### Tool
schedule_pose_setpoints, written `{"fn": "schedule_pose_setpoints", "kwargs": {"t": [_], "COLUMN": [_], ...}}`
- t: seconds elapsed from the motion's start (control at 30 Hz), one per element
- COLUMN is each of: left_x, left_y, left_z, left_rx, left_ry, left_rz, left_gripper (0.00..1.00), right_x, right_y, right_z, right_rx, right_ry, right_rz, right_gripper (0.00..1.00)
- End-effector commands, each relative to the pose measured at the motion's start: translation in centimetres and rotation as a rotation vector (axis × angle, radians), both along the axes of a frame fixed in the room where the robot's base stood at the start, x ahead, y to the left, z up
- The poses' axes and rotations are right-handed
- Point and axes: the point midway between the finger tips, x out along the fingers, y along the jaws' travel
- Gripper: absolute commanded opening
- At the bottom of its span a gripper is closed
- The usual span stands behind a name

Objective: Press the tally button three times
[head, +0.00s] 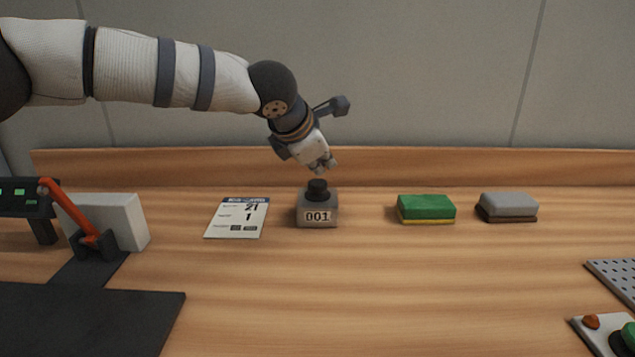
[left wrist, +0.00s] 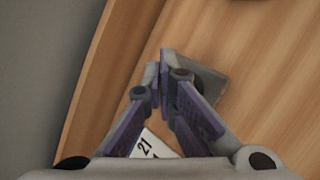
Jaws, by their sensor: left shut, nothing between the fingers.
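The tally counter (head: 317,208) is a small grey box on the wooden table, with a black button (head: 318,189) on top. Its front display reads 001. My left gripper (head: 326,166) is shut and empty, a little above the button and apart from it. In the left wrist view the shut fingers (left wrist: 172,75) cover the button and part of the grey counter (left wrist: 209,84). My right gripper is not in view.
A calendar card (head: 238,217) lies left of the counter. A green sponge (head: 426,208) and a grey block (head: 507,206) lie to the right. A red lever (head: 70,210) stands far left. The table in front of the counter is clear.

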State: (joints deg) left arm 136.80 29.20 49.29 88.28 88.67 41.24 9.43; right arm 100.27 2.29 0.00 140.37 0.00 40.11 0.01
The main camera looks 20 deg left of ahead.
Motion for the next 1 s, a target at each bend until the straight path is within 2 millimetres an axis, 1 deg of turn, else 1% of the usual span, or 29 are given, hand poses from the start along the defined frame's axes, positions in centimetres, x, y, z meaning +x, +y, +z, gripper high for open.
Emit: {"fn": "schedule_pose_setpoints", "kwargs": {"t": [0.17,0.43,1.0], "left_x": [0.0,0.0,0.0], "left_y": [0.0,0.0,0.0], "left_z": [0.0,-0.9,-1.2], "left_rx": [0.000,0.000,0.000], "left_ry": [0.000,0.001,0.000], "left_rz": [0.000,0.000,0.000], "left_gripper": [0.00,0.00,0.00], "right_x": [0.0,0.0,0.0], "right_y": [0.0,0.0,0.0], "right_z": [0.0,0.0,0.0], "right_rx": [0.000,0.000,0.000], "right_ry": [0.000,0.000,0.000], "right_rz": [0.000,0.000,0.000], "right_gripper": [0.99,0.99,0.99]}}
